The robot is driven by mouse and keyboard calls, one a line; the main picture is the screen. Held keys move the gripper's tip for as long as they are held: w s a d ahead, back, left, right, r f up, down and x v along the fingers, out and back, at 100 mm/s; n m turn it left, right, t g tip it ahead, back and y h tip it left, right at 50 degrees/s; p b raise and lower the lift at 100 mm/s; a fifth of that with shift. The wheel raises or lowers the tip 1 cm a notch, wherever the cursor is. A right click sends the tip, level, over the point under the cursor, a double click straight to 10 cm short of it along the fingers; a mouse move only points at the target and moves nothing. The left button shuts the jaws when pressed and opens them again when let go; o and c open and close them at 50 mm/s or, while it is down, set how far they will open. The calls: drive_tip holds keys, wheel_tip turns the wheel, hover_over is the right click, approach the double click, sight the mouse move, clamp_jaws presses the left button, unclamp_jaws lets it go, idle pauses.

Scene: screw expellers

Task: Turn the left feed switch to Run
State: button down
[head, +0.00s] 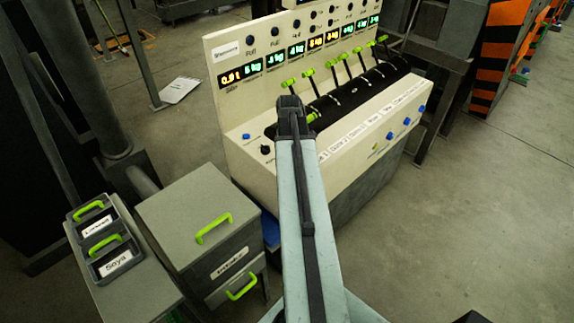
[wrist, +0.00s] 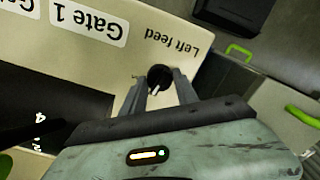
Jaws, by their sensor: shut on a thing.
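The left feed switch (wrist: 159,74) is a round black knob with a pale pointer mark, set in the cream console top (wrist: 112,65). Its "Left feed" label reads upside down just above it in the wrist view. The two grey fingers of my gripper (wrist: 160,83) are closed on the knob from both sides. The pointer mark points down and slightly left in the wrist view. No Run mark is readable. In the head view my arm reaches over the left end of the console (head: 236,107), and its end hides part of the top.
Green-tipped levers (head: 309,73) stand in a row right of my arm, below lit displays (head: 297,50). Blue buttons (head: 391,136) sit on the console's front right. A grey drawer cabinet (head: 180,205) and a bench with labelled bins (head: 108,240) stand left. Floor at right is clear.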

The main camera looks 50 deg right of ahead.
drive_tip(key=m, duration=0.4)
drive_tip(key=shift+m, duration=0.3)
drive_tip(key=m, duration=0.4)
drive_tip(key=shift+m, duration=0.4)
drive_tip(key=c, duration=0.9)
unclamp_jaws()
drive_tip(key=shift+c, duration=0.2)
wheel_tip(320, 180, up, 8)
drive_tip(key=p, duration=0.8)
drive_tip(key=shift+f, duration=0.1)
